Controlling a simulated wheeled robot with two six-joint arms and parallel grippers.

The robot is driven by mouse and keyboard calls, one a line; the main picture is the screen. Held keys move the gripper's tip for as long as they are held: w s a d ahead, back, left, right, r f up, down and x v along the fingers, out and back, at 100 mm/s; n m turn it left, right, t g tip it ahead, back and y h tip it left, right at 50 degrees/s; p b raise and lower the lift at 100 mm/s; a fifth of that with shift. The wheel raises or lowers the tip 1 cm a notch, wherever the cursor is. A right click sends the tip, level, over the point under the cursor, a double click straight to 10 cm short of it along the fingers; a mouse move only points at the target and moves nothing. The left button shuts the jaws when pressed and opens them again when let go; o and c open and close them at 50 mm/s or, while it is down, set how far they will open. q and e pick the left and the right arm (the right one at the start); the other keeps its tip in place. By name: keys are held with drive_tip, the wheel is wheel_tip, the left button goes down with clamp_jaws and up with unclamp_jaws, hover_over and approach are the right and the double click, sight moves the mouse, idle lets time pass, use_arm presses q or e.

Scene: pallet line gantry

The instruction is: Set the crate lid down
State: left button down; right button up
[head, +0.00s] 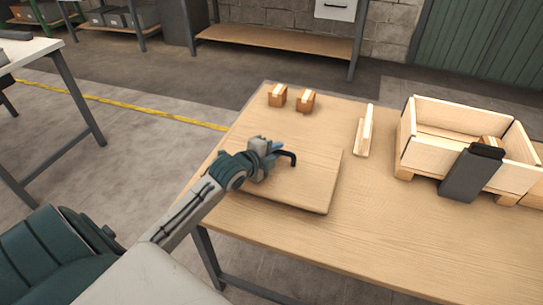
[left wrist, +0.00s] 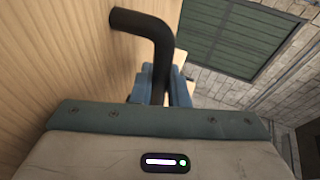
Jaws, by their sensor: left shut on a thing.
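The crate lid (head: 312,185) is a flat wooden panel with a black bent handle (head: 290,156). It lies level at the left part of the wooden table, on the top or very close above it; I cannot tell whether it touches all along. My left gripper (head: 272,150) is shut on the handle. In the left wrist view the black handle (left wrist: 160,40) rises between the blue fingers (left wrist: 162,92) and bends left, with lid wood behind. The open wooden crate (head: 440,113) stands apart at the right, without a lid on it. My right gripper is not in view.
The table's front middle is clear.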

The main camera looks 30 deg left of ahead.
use_arm(q)
drive_tip(key=shift+w+a, duration=0.2)
drive_tip(key=shift+a, duration=0.55)
drive_tip(key=shift+f, duration=0.2)
wheel_tip(320, 180, down, 3)
drive_tip(key=shift+f, duration=0.1)
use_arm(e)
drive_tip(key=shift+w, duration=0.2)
use_arm(q)
drive_tip(key=shift+f, duration=0.1)
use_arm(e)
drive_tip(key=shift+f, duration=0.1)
use_arm(q)
drive_tip(key=c, duration=1.4)
unclamp_jaws()
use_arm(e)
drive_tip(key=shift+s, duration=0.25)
